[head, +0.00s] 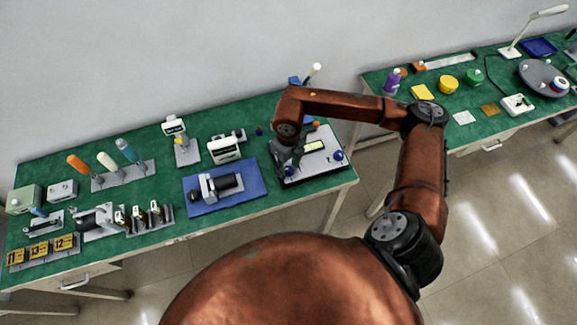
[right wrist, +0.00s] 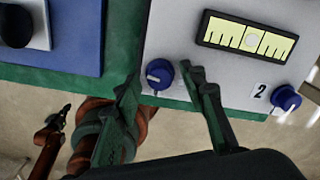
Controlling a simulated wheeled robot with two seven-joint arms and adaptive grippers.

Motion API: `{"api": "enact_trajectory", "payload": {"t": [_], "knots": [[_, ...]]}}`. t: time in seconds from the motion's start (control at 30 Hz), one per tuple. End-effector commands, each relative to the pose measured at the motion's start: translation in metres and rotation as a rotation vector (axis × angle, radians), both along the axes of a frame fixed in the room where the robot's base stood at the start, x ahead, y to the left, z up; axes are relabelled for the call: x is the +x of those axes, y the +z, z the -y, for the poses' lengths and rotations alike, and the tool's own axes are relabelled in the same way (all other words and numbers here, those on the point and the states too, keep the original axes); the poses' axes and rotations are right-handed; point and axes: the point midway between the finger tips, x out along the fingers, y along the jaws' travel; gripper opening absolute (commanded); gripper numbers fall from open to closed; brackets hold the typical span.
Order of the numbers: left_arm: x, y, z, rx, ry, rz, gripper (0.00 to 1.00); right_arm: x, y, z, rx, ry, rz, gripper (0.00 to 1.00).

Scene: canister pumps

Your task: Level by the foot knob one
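The levelling plate (head: 318,168) is a pale slab at the right end of the near bench. In the right wrist view its yellow-green level vial (right wrist: 223,31) shows a round bubble (right wrist: 250,40) about midway along. The left blue foot knob (right wrist: 158,75) has a white pointer line; its number is not visible. The right blue knob (right wrist: 286,98) stands beside the label 2. My right gripper (right wrist: 163,80) is open, its fingertips on either side of the left knob; contact cannot be told. In the right wrist view my left gripper (right wrist: 62,115) appears small, far below; its opening is unclear.
A blue mat (head: 250,199) with a pump lies left of the plate. Screwdrivers, gauges and number plates (head: 40,250) fill the bench further left. A second bench (head: 450,115) stands to the right, across a gap. The bench's front edge is close to the knobs.

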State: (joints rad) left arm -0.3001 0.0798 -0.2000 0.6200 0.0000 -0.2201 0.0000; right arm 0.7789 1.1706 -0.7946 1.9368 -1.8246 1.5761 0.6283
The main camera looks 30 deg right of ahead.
Motion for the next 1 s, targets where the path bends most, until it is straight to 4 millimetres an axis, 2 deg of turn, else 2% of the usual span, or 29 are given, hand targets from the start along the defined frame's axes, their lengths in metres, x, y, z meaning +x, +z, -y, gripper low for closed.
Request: {"api": "enact_trajectory", "payload": {"t": [0.13,0.27,0.5,0.7,0.83,1.0], "knots": [[-0.002,0.0,-0.002,0.001,0.001,-0.001,0.0,0.0,0.004,0.0,0.0,0.0,0.001,0.38],[-0.001,0.0,-0.001,0.001,0.0,-0.001,0.0,0.001,0.02,0.0,0.0,0.0,0.003,0.38],[0.0,0.0,0.0,0.0,0.0,0.0,0.0,0.001,0.071,0.0,0.0,0.001,0.004,0.38],[0.0,0.0,0.0,0.0,0.0,0.0,0.0,0.001,0.104,0.0,0.001,0.0,0.003,0.38],[0.0,0.0,0.0,0.0,0.0,0.0,0.0,0.0,0.116,0.0,-0.001,0.0,0.001,0.38],[0.0,0.0,0.0,0.0,0.0,0.0,0.0,0.0,0.12,0.0,0.001,0.0,0.0,0.38]]}}
